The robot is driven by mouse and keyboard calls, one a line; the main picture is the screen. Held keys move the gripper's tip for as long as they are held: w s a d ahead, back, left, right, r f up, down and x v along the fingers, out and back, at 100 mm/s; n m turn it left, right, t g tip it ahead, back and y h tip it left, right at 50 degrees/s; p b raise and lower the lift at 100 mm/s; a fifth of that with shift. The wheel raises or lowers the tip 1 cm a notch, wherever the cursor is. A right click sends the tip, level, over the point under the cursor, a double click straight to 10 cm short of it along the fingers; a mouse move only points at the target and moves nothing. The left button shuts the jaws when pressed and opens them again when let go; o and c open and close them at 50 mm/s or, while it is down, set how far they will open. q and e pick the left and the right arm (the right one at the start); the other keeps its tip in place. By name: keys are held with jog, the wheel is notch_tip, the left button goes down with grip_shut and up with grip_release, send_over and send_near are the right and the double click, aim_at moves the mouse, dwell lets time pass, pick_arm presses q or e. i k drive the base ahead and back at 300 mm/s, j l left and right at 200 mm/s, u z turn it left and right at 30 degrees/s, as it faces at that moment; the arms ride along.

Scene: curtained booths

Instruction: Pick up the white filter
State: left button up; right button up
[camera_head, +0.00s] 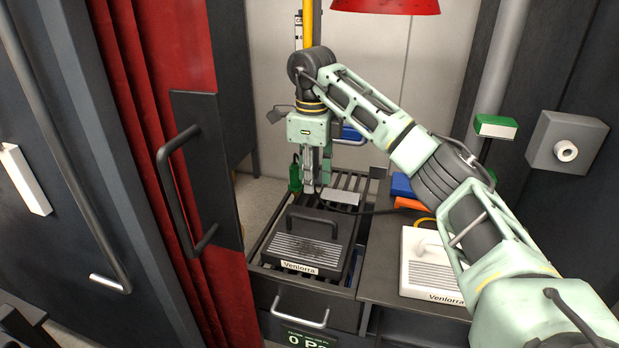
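The white filter (417,277) is a flat box with a ribbed top, a handle and a "Venlorra" label on its front. It lies on the dark bench at right, partly hidden by my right arm. My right gripper (312,186) points down, left of and behind the white filter and apart from it. My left gripper is not in view.
The dark filter sits on a slatted grate (350,183) above a drawer (308,302). A green tool (295,176) is close beside the gripper. Blue (402,186) and orange (411,204) items lie behind the white filter. A red curtain (226,290) and dark handled panel (207,150) bound the left.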

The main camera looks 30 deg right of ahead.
aim_at(427, 273)
jog(key=k+j, duration=1.15)
jog(key=k, duration=0.15)
